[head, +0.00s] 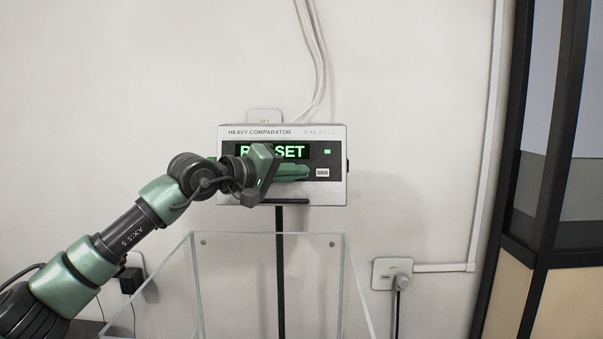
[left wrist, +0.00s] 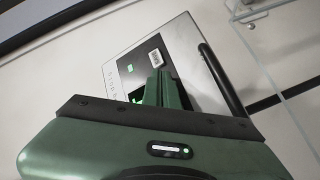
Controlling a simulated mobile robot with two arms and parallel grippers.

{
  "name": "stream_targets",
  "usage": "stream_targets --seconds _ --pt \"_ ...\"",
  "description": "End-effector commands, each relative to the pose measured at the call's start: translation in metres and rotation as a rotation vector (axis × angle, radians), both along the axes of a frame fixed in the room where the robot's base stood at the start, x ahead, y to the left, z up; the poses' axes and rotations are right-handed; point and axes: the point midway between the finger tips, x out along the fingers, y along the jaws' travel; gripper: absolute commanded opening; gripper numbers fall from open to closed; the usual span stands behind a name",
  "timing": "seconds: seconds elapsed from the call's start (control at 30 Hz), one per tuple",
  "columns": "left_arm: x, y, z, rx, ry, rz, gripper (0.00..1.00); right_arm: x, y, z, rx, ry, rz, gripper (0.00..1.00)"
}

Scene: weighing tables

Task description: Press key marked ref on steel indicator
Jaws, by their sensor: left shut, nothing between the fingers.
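The steel indicator (head: 232,193), labelled "HEAVY COMPARATOR", stands on a black post against the wall in the head view. Its display (head: 293,151) shows green letters, "R" then "SET", with the middle covered by my arm. My left gripper (head: 303,171) is shut and empty, its green fingers in front of the panel's lower part. In the left wrist view the fingers (left wrist: 158,78) reach to the indicator's face (left wrist: 183,35). The key marked ref is not readable; my gripper hides part of the panel. I cannot tell whether the fingertips touch it. My right gripper is not in view.
A clear-walled enclosure (head: 343,262) stands below and in front of the indicator. White cables (head: 318,62) run up the wall behind it. A wall socket with a plug (head: 392,274) is at the right. A dark-framed partition (head: 545,180) stands at the far right.

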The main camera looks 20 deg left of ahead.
Motion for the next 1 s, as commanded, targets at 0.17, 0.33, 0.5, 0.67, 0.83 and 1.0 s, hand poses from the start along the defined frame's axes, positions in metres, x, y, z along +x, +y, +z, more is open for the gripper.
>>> stream_targets --seconds 0.17,0.33,0.5,0.67,0.83,1.0 --pt "0.002 0.0 -0.001 0.0 0.0 0.0 0.0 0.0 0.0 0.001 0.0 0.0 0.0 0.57" --pt "0.002 0.001 -0.001 0.0 0.0 0.0 0.0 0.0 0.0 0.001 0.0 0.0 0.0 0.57" --pt "0.0 0.0 -0.001 0.0 0.0 0.001 0.0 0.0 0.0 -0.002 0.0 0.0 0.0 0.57" --pt "-0.008 -0.002 0.0 0.0 -0.001 -0.001 0.0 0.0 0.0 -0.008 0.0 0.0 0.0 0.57" --pt "-0.013 -0.003 0.003 -0.002 -0.001 0.0 0.0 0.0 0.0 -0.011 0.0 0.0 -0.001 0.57" --pt "-0.013 -0.003 0.004 -0.001 0.0 0.001 0.0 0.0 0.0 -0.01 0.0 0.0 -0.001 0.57"
